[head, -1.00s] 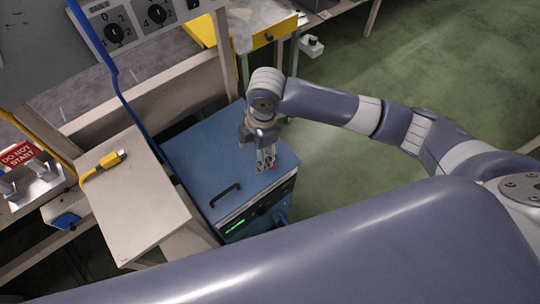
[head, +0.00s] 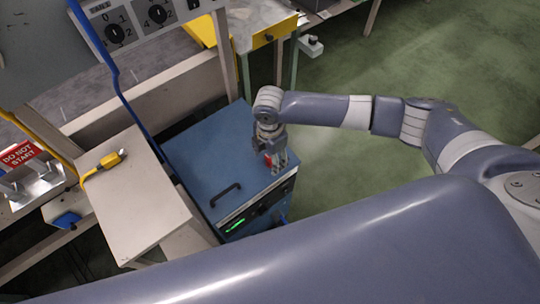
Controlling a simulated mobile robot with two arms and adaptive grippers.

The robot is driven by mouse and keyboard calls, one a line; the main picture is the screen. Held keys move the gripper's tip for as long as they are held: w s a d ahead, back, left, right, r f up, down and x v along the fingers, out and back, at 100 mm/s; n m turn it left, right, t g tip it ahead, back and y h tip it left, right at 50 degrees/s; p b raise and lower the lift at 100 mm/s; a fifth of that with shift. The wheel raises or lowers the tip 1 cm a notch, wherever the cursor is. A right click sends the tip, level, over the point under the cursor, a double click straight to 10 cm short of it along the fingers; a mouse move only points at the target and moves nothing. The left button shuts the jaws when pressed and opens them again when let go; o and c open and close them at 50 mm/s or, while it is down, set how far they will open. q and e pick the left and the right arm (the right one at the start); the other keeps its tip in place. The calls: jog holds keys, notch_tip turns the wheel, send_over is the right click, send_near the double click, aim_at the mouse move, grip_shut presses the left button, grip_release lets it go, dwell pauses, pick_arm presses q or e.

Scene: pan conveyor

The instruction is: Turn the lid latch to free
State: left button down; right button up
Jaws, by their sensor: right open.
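The blue box (head: 205,150) has a flat blue lid with a black handle (head: 226,195) near its front edge. A small red part (head: 267,160), which looks like the lid latch, shows near the lid's right front corner. My right gripper (head: 279,170) points down at that corner, open, with its fingers just right of the red part. The gripper hides some of the red part, so I cannot tell its turn angle or whether the fingers touch it. My left gripper is not in view.
A pale side table (head: 140,205) with a yellow pendant (head: 110,160) on it stands left of the box. A control panel (head: 140,20) is at the upper left. Green floor is free to the right. My own arm link crosses the bottom.

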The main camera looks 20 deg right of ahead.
jog(key=shift+f, duration=0.35)
jog(key=c, duration=1.1)
jog(key=shift+o, duration=0.2)
